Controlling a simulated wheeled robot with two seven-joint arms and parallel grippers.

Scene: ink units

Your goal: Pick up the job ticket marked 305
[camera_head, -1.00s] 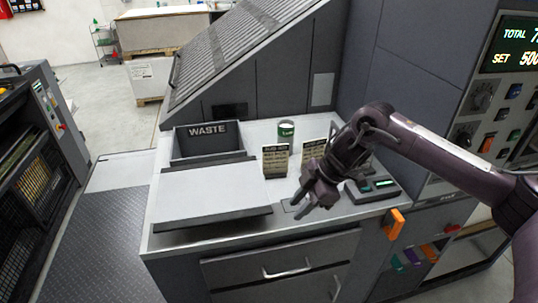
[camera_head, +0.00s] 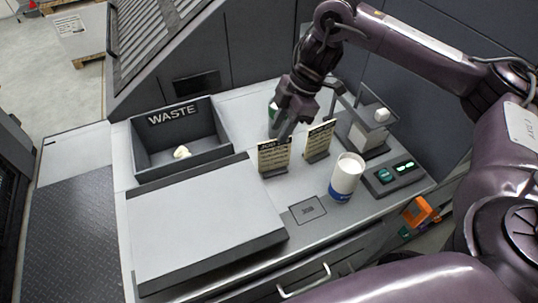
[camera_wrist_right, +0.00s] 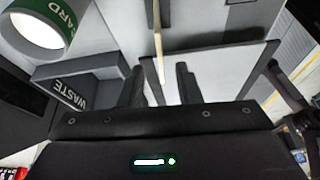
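Two cream job tickets with dark print stand upright in dark holders on the grey counter: a left ticket (camera_head: 274,154) and a right ticket (camera_head: 319,140). Their numbers are too small to read, so I cannot tell which is 305. My right gripper (camera_head: 283,130) is just above and behind the left ticket in the head view. In the right wrist view its two fingers (camera_wrist_right: 159,88) are apart. A thin cream strip (camera_wrist_right: 157,42), seemingly a ticket edge-on, lies in line with the gap between them. I see no contact. My left gripper is not in view.
A waste bin (camera_head: 216,152) with a crumpled piece inside stands left. A flat grey panel (camera_head: 200,220) lies before it. A green can (camera_wrist_right: 35,30) is close to the gripper. A white and blue cup (camera_head: 346,178) and a small console (camera_head: 393,176) are right.

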